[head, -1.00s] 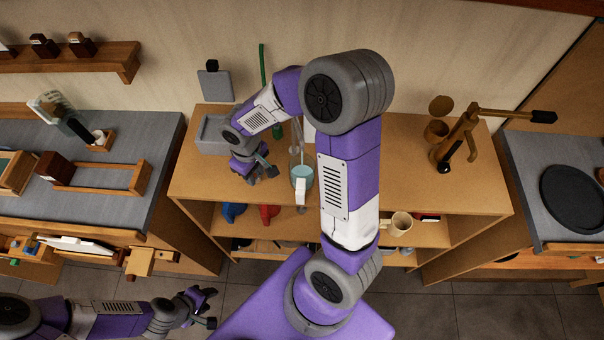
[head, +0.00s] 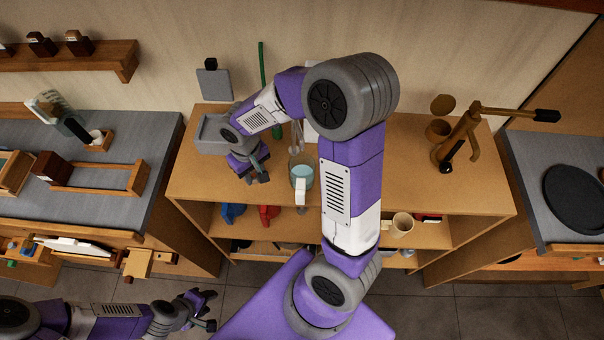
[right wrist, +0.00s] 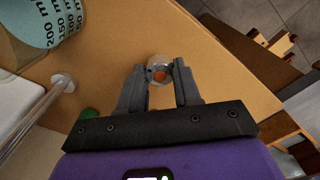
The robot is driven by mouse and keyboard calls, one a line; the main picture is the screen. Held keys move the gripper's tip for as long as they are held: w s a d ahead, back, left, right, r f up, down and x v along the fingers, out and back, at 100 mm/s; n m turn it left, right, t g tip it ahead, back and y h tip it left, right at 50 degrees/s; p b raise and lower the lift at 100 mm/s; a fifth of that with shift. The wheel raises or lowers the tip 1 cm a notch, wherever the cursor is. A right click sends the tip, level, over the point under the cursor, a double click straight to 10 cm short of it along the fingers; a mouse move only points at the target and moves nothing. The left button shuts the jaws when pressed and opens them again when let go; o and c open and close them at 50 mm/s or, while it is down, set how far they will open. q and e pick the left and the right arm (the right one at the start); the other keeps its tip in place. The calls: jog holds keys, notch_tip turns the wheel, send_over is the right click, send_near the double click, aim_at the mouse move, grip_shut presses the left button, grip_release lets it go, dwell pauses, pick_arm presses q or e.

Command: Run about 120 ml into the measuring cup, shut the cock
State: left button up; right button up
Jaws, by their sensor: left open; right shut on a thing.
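The measuring cup (head: 300,184) stands on the wooden bench top with pale teal water in it and its white handle toward me. In the right wrist view the cup (right wrist: 62,25) shows at the top left with printed millilitre marks; I cannot read the water level exactly. The metal spout (head: 297,134) is above and behind the cup. My right gripper (head: 257,178) is left of the cup, shut on a small round knob with an orange centre (right wrist: 158,74), apparently the cock's. My left gripper (head: 205,308) is open and empty, low at the left.
A grey basin (head: 212,133) is behind my right gripper. A brass-coloured lever press (head: 462,140) stands on the right of the bench. A mug (head: 402,222) and coloured things sit on the shelf below. The bench top between cup and press is partly hidden by my arm.

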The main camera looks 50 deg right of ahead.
jog(key=n, duration=0.3)
jog(key=shift+p, duration=0.4)
jog(key=shift+m+b, duration=0.35)
jog(key=shift+m, duration=0.15)
jog(key=shift+m+b, duration=0.4)
jog(key=shift+m, duration=0.6)
